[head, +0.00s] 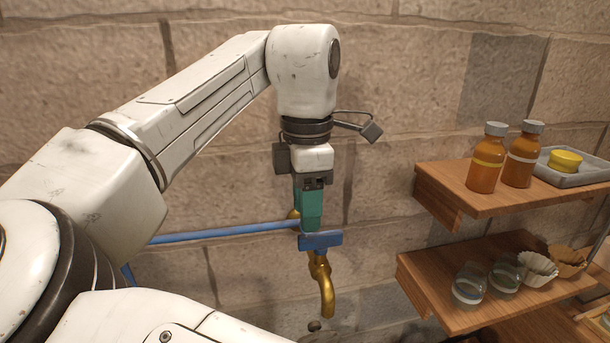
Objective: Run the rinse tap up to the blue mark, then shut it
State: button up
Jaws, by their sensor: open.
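The brass rinse tap (325,283) is on the stone wall at the lower middle, its curved spout hanging down. Its blue lever handle (322,240) lies roughly level across the top. My gripper (309,226) points down with green fingers directly over the handle; it is open. The fingertips overlap the handle's upper edge in the picture, and I cannot tell whether they touch it. The fingers line up one behind the other, so the gap between them is hidden. No water shows at the spout. I cannot make out a blue mark or a vessel below the tap.
A blue pipe (225,232) runs along the wall to the tap. At right, an upper shelf (505,198) holds two amber bottles (487,158) and a grey tray (580,177). A lower shelf (440,298) holds glass jars (469,285) and paper cups (538,268).

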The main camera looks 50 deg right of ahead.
aim_at(307, 236)
jog(key=shift+f+p, duration=0.3)
jog(key=shift+f, duration=2.3)
grip_shut()
